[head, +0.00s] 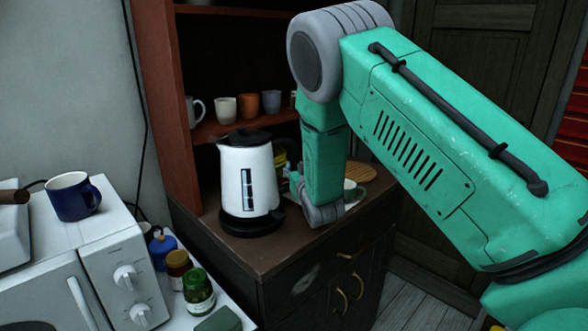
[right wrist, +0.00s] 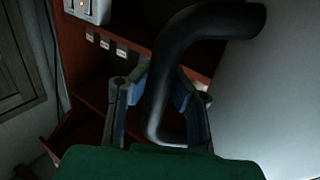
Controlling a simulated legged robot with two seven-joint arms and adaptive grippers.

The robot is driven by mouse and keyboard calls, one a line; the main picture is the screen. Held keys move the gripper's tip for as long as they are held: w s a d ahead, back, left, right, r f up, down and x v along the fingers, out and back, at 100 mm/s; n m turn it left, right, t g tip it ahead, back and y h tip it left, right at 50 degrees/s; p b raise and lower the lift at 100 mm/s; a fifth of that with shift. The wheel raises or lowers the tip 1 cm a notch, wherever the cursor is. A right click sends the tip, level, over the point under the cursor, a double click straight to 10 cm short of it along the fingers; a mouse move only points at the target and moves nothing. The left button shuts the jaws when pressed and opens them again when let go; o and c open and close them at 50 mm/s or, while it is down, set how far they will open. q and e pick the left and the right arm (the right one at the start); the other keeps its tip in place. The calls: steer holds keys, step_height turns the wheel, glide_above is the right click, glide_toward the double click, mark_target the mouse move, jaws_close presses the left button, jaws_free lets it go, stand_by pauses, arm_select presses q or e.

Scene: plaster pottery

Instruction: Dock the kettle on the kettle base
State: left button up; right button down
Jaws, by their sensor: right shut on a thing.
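The white kettle (head: 247,178) with a black lid stands upright at the left of the brown cabinet top. The black round kettle base (head: 250,227) shows under it; I cannot tell whether the kettle is fully seated or slightly above. My right gripper (right wrist: 165,92) is shut on the kettle's black handle (right wrist: 172,62), with one finger on each side of it in the right wrist view. In the head view the handle side and fingertips are mostly hidden by my right arm and the kettle. My left gripper is not in view.
Cups (head: 249,105) stand on the shelf behind. A round wooden board (head: 360,172) lies right of my arm. A blue mug (head: 72,196) stands on the white appliance at left, with jars (head: 198,292) in front of the cabinet.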

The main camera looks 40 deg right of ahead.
steer(key=shift+f+b, duration=0.95)
steer(key=shift+f, duration=0.05)
stand_by(0.5)
steer(key=c, duration=1.8)
jaws_free()
steer(key=shift+c, duration=0.2)
steer(key=shift+s+f, duration=0.1)
steer(key=shift+f, duration=0.15)
steer(key=p+v, duration=0.1)
steer(key=v, duration=1)
